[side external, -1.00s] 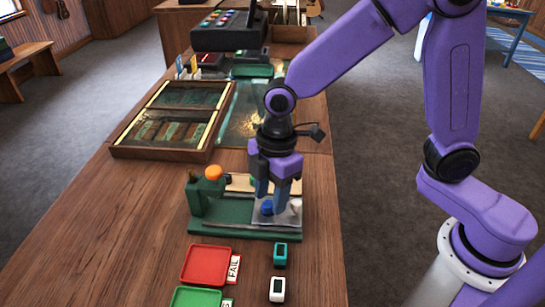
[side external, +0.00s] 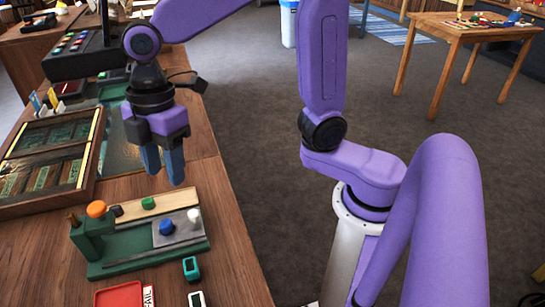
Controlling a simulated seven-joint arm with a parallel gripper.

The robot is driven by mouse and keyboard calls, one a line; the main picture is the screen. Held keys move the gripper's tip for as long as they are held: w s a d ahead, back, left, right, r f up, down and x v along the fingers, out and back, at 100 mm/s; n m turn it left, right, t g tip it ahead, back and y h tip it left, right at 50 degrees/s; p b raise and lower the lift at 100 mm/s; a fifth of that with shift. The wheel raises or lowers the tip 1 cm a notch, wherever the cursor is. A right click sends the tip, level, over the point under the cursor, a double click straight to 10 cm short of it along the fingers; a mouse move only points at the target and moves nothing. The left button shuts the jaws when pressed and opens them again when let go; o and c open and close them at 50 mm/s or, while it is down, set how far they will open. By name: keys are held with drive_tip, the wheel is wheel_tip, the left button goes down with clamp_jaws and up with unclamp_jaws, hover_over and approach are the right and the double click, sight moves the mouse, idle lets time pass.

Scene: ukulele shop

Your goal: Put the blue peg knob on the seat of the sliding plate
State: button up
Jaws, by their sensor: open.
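The blue peg knob (side external: 166,227) stands upright on the grey metal sliding plate (side external: 183,233), apart from my gripper. A white knob (side external: 194,216) is at the plate's right end. I cannot make out the seat's outline under the blue knob. My gripper (side external: 165,176) points down, open and empty, above and behind the fixture; its two fingertips are clear of the knob.
A green knob (side external: 148,203) and a dark knob (side external: 116,211) sit on a pale strip behind the plate. A wooden framed tray (side external: 87,177) lies at the left. A red tray (side external: 120,296) and a teal block (side external: 190,268) are in front.

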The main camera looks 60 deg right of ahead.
drive_tip(key=s+d+f+m, duration=0.2)
drive_tip(key=s+d+f, duration=0.1)
drive_tip(key=s+d, duration=0.5)
drive_tip(key=s+d+f+m, duration=0.3)
drive_tip(key=s+d, duration=0.5)
drive_tip(key=shift+s+d+h, duration=0.2)
drive_tip(key=shift+s+h, duration=0.15)
drive_tip(key=shift+h, duration=0.05)
